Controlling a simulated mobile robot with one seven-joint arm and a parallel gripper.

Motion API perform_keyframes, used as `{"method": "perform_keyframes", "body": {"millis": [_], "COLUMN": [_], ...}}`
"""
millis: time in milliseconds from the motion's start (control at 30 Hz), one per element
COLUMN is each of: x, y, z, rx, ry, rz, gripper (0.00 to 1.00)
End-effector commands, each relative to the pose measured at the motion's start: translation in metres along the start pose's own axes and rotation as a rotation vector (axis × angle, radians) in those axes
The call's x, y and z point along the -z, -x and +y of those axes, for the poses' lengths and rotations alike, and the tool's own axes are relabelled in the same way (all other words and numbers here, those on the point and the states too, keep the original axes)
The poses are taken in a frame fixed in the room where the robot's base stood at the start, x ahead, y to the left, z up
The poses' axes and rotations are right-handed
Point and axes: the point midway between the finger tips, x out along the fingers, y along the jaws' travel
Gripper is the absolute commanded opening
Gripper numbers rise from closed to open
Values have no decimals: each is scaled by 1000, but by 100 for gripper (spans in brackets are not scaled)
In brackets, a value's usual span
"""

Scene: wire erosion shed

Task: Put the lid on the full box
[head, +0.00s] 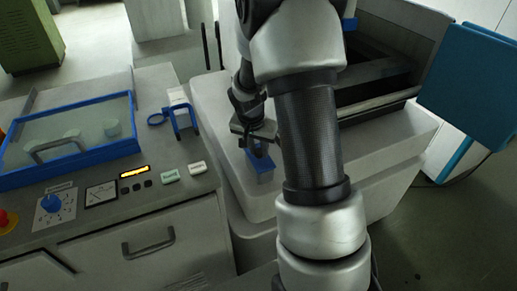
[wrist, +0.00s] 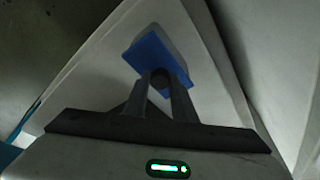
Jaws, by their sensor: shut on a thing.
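In the wrist view, my gripper (wrist: 162,82) is shut on the knob of the blue lid (wrist: 146,54). I cannot tell whether the lid touches the box all round, and the box's inside is hidden.
A blue-framed clear-covered case (head: 68,152) with pale round pieces lies left on the grey control bench. The machine's dark tank (head: 375,80) lies behind my arm.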

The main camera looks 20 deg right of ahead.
Motion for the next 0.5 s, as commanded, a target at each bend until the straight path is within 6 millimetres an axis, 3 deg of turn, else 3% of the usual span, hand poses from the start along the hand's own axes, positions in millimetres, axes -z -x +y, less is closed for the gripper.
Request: {"method": "perform_keyframes", "body": {"millis": [400, 433, 500], "x": [-1, -1, -1], "y": [-3, -3, -3], "z": [0, 0, 0], "rx": [0, 0, 0], "ry": [1, 1, 1], "rz": [1, 0, 0], "gripper": [1, 26, 38]}}
